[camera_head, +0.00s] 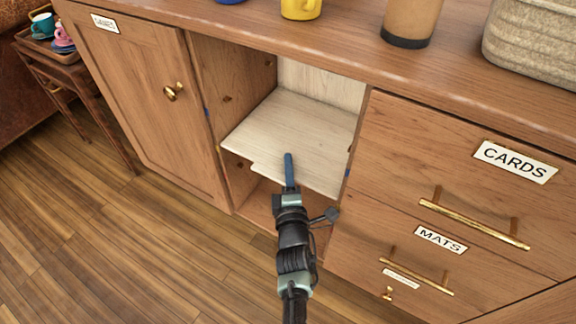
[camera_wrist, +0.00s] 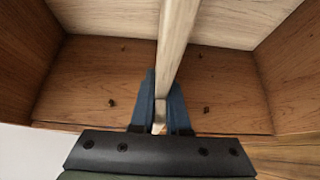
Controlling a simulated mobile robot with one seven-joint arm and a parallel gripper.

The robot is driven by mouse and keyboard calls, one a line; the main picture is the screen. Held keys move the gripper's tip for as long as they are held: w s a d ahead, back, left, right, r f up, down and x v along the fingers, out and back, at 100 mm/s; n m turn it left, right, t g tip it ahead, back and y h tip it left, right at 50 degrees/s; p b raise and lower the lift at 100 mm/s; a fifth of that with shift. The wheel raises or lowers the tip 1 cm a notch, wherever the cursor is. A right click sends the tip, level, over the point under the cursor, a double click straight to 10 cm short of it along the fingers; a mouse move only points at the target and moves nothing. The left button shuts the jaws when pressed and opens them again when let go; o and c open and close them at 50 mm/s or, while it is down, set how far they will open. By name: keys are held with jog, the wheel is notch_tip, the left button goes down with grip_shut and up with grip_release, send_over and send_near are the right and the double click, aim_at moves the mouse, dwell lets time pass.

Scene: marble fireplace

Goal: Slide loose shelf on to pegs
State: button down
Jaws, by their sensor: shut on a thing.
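The loose shelf (camera_head: 300,122) is a pale wood board inside the open compartment between the left door and the right drawers. In the wrist view the shelf (camera_wrist: 178,32) shows edge-on between my blue fingers (camera_wrist: 162,98). Small dark pegs or holes show on the compartment's left wall, one above the shelf (camera_head: 227,98) and one below it (camera_head: 240,165). Whether the shelf rests on any pegs is hidden.
A closed door (camera_head: 145,100) with a brass knob is on the left. Drawers labelled CARDS (camera_head: 514,162) and MATS (camera_head: 440,240) with brass handles are on the right. A yellow mug (camera_head: 300,8), a brown cup (camera_head: 410,20) and a woven basket (camera_head: 530,45) stand on the countertop.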

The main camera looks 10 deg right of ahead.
jog(key=c, duration=0.8)
grip_release()
jog(key=shift+r, duration=0.1)
jog(key=shift+f, duration=0.2)
jog(key=s+p, duration=0.1)
jog(key=s, duration=0.3)
jog(key=s+p, duration=0.1)
jog(key=s, duration=0.3)
jog(key=s+p, duration=0.1)
jog(key=s, duration=0.4)
jog(key=shift+a+r, duration=0.15)
jog(key=shift+a, duration=0.1)
